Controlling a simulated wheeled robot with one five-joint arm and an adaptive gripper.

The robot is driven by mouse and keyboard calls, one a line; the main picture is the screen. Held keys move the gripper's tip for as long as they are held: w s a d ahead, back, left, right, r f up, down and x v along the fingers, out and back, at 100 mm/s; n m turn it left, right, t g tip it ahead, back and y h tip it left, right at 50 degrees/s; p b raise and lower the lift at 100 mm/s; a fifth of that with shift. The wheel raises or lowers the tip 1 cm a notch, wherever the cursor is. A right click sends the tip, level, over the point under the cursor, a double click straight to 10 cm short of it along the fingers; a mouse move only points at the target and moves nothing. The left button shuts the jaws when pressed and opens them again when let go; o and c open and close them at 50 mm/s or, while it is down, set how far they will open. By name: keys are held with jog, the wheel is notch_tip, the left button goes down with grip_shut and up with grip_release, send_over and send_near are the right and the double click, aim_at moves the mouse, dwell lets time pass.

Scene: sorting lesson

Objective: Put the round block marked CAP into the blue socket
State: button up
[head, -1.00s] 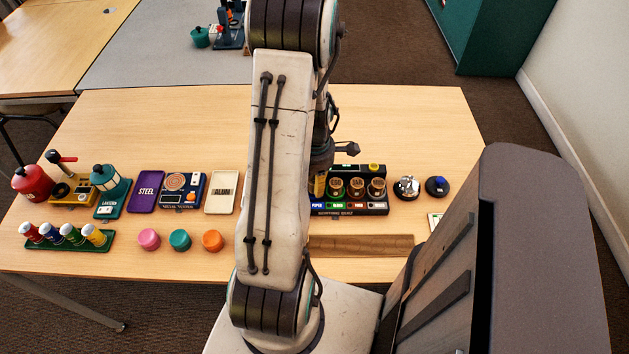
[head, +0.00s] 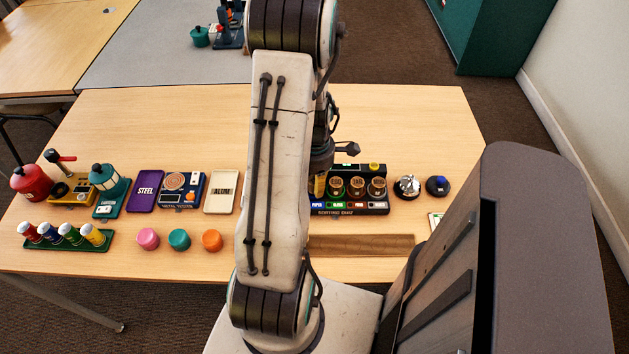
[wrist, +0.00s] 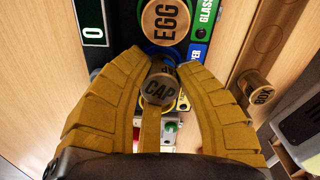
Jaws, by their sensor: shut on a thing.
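In the wrist view my gripper (wrist: 160,100) has its yellow fingers closed around the round block marked CAP (wrist: 160,89), whose top label faces the camera. The block's lower end is at or over the blue-ringed spot (wrist: 172,53) beside the blue label; I cannot tell whether it is seated. The round block marked EGG (wrist: 166,20) stands in the neighbouring socket by the green GLASS label. In the head view the sorting quiz rack (head: 350,211) shows right of my arm, which hides its left end and most of my gripper.
A round block marked BOX (wrist: 260,92) stands right of my gripper in the wrist view. In the head view a silver bell (head: 407,187) and a dark blue-topped button (head: 437,186) stand right of the rack. A wooden strip (head: 365,245) lies in front. The table behind is clear.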

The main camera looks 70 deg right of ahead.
jog(key=shift+f+b, duration=0.35)
jog(key=shift+f, duration=0.1)
jog(key=o, duration=0.5)
jog(key=shift+o, duration=0.2)
jog(key=shift+r, duration=0.1)
jog(key=shift+r+p, duration=4.1)
jog(key=shift+r, duration=1.35)
jog(key=shift+r, duration=0.1)
notch_tip(320, 180, up, 6)
jog(key=p, duration=0.4)
